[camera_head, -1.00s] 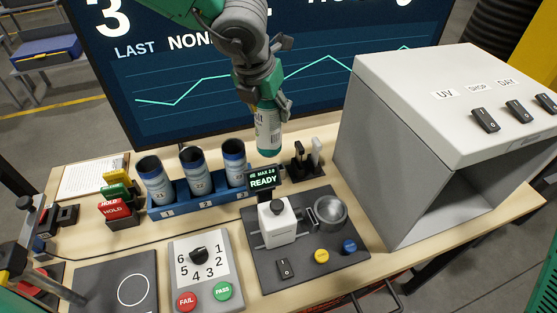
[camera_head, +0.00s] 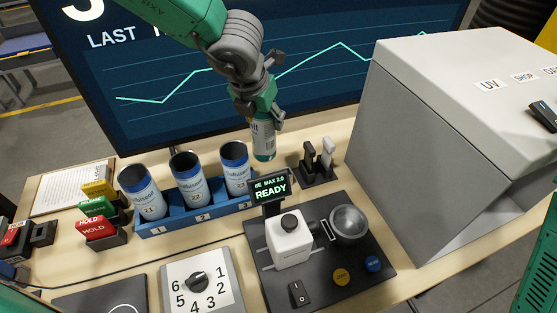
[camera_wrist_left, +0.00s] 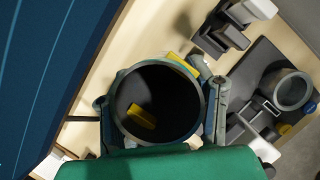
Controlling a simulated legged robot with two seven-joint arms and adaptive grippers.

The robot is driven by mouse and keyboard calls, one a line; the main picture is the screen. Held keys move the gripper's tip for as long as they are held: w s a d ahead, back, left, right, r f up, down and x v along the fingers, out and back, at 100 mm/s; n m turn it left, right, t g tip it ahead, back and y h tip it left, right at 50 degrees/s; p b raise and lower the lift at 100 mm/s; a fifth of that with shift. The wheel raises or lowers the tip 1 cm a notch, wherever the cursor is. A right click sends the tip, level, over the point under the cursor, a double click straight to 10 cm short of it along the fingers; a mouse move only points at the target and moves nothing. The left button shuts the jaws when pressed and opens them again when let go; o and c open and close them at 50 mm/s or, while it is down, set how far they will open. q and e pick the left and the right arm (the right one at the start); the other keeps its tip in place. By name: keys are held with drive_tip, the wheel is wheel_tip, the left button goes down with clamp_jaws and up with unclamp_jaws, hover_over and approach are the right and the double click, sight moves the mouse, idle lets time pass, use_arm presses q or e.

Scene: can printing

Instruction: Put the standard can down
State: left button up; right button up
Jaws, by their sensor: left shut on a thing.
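My left gripper (camera_head: 265,110) is shut on a can (camera_head: 263,138) with a pale label and a green-blue lower end. It holds the can upright above the back of the table, right of the blue rack and behind the READY display. Whether the can's base touches the table cannot be told. In the left wrist view the can's dark round opening (camera_wrist_left: 158,105) faces the camera, with a gripper finger (camera_wrist_left: 220,105) beside it; a yellow patch shows within the opening.
A blue rack (camera_head: 200,214) holds three blue-and-white cans. A black-and-white stand (camera_head: 318,165) is just right of the held can. The READY display (camera_head: 271,187) and fixture plate (camera_head: 325,290) are in front. A large grey box (camera_head: 400,150) stands right; a screen (camera_head: 150,90) is behind.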

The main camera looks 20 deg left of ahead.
sight(269, 141)
use_arm(q)
drive_tip(key=f, duration=0.1)
drive_tip(key=d+f, duration=0.1)
drive_tip(key=f, duration=0.1)
drive_tip(key=shift+w+f, duration=0.15)
drive_tip(key=shift+f, duration=0.05)
wheel_tip(269, 141, down, 3)
drive_tip(key=shift+a+f+b, duration=0.1)
drive_tip(key=shift+b, duration=0.2)
drive_tip(key=shift+a+f, duration=0.15)
drive_tip(key=shift+a, duration=0.2)
drive_tip(key=o, duration=0.7)
drive_tip(key=shift+d, duration=0.1)
drive_tip(key=shift+o, duration=0.2)
drive_tip(key=shift+d, duration=0.35)
